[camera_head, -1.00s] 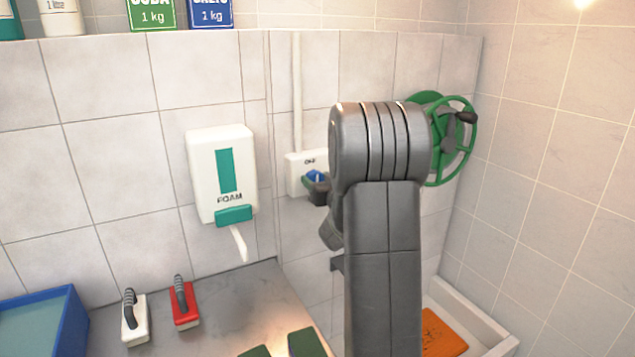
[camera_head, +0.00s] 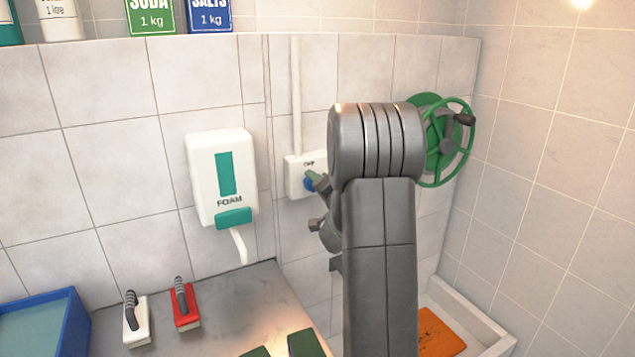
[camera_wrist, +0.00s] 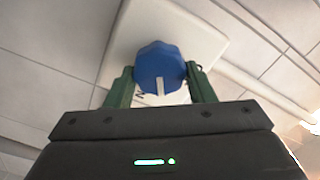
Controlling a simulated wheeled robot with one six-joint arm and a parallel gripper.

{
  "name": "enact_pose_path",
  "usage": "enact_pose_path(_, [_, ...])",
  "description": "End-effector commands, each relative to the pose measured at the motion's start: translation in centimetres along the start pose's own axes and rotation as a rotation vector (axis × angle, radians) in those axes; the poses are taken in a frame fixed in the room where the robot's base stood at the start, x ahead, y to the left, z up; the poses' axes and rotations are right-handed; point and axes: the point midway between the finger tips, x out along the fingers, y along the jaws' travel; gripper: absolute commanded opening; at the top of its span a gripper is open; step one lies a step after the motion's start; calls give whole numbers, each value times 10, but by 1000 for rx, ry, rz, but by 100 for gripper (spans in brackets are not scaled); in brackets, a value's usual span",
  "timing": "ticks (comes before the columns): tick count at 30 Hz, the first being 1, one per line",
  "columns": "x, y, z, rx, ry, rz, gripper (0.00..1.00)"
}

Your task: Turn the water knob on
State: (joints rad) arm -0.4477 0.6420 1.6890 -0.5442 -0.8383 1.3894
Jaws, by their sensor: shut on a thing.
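The blue water knob (camera_head: 309,184) sits on a white wall box (camera_head: 293,178) with small dark lettering, partly hidden behind my arm. In the wrist view the blue knob (camera_wrist: 160,68) has a white pointer mark and stands between the two green fingers of my gripper (camera_wrist: 162,84). The fingers are shut on it from both sides. In the head view my gripper (camera_head: 316,180) reaches the knob from the right, with a green finger showing in front of it.
A white foam dispenser (camera_head: 207,163) hangs left of the box. A pipe (camera_head: 296,95) runs up from the box.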

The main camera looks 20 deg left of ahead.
Motion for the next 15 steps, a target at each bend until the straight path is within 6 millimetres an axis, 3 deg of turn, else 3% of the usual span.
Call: enact_pose_path(15, [0,2,0,427,0,2,26])
